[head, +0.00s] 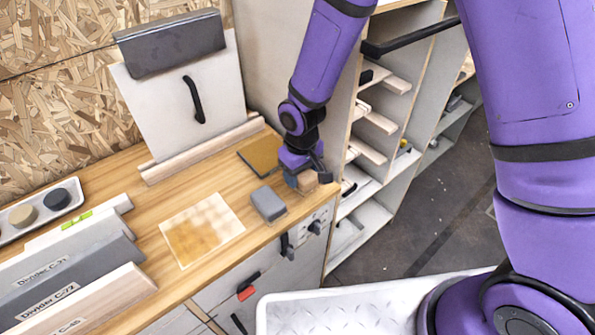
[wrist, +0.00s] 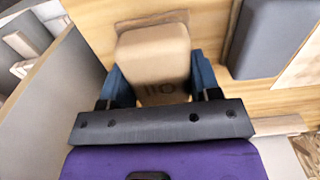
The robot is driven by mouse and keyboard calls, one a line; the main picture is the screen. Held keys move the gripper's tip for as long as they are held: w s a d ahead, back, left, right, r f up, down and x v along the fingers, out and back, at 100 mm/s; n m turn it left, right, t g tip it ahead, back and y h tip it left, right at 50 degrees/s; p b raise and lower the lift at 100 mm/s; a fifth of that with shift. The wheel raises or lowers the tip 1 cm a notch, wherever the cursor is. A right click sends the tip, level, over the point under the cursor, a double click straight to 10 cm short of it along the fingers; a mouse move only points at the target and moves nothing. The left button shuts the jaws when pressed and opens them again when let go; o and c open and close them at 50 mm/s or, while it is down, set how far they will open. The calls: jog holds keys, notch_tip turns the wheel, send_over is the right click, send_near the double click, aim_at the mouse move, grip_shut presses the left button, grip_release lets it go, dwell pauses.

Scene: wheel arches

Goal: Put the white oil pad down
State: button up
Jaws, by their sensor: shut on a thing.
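My gripper (head: 303,176) is at the right end of the wooden worktop. In the wrist view, its two blue fingers (wrist: 160,78) are shut on the sides of a tan-beige block, the oil pad (wrist: 154,50), which carries dark letters that look like "OIL". The pad also shows in the head view (head: 307,182), partly hidden by the gripper, near the worktop's front right edge. I cannot tell whether it touches the wood. A brown patch or edge shows just behind and beside it in the wrist view.
A grey block (head: 268,203) stands just left of the pad, and a dark-edged brown sheet (head: 260,156) lies behind. A stained pale sheet (head: 202,229) lies further left. Shelves (head: 380,125) stand to the right. Labelled dividers (head: 70,285) and a tray (head: 40,211) are far left.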

jog(key=shift+s+f, duration=0.25)
jog(key=shift+f, duration=0.8)
jog(key=shift+f, duration=0.15)
jog(key=o, duration=0.9)
notch_tip(320, 180, up, 12)
jog(key=shift+r, duration=0.15)
